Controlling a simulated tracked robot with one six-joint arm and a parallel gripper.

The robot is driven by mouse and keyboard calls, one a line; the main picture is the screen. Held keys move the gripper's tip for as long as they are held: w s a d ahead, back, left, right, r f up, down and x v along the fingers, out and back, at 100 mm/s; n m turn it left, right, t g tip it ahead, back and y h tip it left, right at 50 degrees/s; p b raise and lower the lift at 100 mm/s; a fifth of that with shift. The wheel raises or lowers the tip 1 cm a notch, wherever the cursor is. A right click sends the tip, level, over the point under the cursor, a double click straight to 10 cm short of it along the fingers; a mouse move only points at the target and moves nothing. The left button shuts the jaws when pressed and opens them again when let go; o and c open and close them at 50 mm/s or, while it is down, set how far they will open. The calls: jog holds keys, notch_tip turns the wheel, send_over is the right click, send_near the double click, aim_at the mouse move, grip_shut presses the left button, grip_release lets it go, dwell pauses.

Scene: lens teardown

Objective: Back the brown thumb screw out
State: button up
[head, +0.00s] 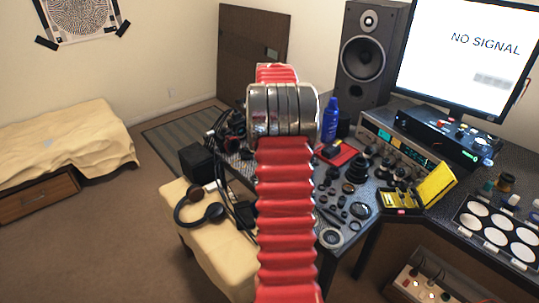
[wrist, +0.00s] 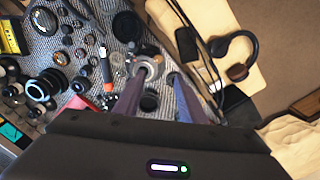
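In the wrist view my gripper (wrist: 159,75) reaches over the grey patterned mat. Its two fingers are apart with a gap between them, and I see nothing clamped in it. A grey metal fixture with a round part (wrist: 150,57) lies at the left fingertip; I cannot tell whether they touch. A dark round cap (wrist: 150,101) shows between the fingers, lower down. I cannot make out the brown thumb screw with certainty; the fingers may hide it. In the head view my red arm hides the gripper.
An orange-handled tool (wrist: 105,68) and several dark lens rings (wrist: 47,84) lie left of the fingers. Cables and headphones (wrist: 236,50) are to the right. In the head view a blue bottle (head: 330,121), a speaker (head: 368,58) and a yellow case (head: 434,186) stand on the desk.

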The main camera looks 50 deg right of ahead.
jog(key=shift+r, duration=0.25)
jog(key=w+a+r+n+t+h, duration=0.1)
jog(key=a+r+n, duration=0.2)
jog(key=a+r, duration=0.75)
jog(key=w+a+r+n+t, duration=0.1)
jog(key=a+r+n, duration=0.2)
jog(key=a, duration=1.5)
jog(key=s+a+f+n+t, duration=0.1)
jog(key=s+a+n, duration=0.2)
jog(key=s+a, duration=0.5)
jog(key=s+a+f+n+t+y, duration=0.1)
jog(key=s+a+f+n+t, duration=0.1)
jog(key=s+a, duration=0.6)
jog(key=a+n, duration=0.1)
jog(key=a, duration=0.6)
jog(key=shift+a+f+t, duration=0.2)
jog(key=shift+f+t, duration=0.1)
